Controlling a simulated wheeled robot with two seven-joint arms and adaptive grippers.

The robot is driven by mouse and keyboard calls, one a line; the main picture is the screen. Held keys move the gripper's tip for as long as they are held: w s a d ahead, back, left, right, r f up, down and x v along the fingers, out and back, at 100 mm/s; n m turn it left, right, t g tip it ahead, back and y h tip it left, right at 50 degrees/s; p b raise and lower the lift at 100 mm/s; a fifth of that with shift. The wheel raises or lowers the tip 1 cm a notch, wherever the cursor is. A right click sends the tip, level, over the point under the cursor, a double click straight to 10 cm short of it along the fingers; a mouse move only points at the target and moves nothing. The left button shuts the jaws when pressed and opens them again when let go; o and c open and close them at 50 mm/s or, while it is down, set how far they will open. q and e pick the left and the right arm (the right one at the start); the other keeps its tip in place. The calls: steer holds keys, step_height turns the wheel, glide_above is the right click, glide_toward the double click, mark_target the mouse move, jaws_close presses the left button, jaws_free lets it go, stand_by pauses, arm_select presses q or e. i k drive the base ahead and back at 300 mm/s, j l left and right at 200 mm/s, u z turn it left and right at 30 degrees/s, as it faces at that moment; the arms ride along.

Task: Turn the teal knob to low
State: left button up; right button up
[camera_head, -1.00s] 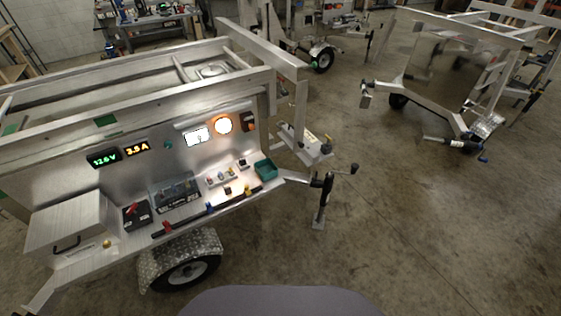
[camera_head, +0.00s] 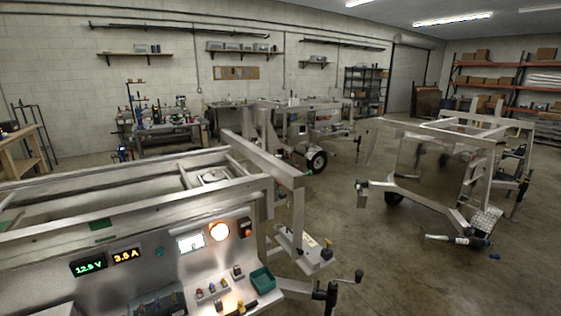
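The teal knob (camera_head: 159,252) is a small round knob on the aluminium trailer's upright panel (camera_head: 140,277), at the lower left of the head view. It sits between the orange display (camera_head: 127,256) and a lit white screen (camera_head: 190,242). It is too small to tell which way it points, and no setting marks are readable. Neither of my grippers is in view.
A round orange-lit lamp (camera_head: 219,231) and a green display (camera_head: 88,267) share the panel. A teal bin (camera_head: 262,278) stands on the shelf below. Another trailer (camera_head: 440,165) is at right. Concrete floor (camera_head: 345,225) is clear between the trailers.

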mark_target(160, 251)
steer(key=u, duration=1.25)
steer(key=i+l, duration=0.1)
steer(key=l, duration=0.3)
steer(key=i+l, duration=0.15)
steer(key=l, duration=0.25)
steer(key=i+l, duration=0.1)
steer(key=l, duration=0.3)
steer(key=i+l, duration=0.15)
steer(key=l, duration=0.25)
steer(key=i+l, duration=0.1)
steer(key=l, duration=0.3)
steer(key=i+l, duration=0.1)
steer(key=l, duration=0.3)
steer(key=z, duration=0.05)
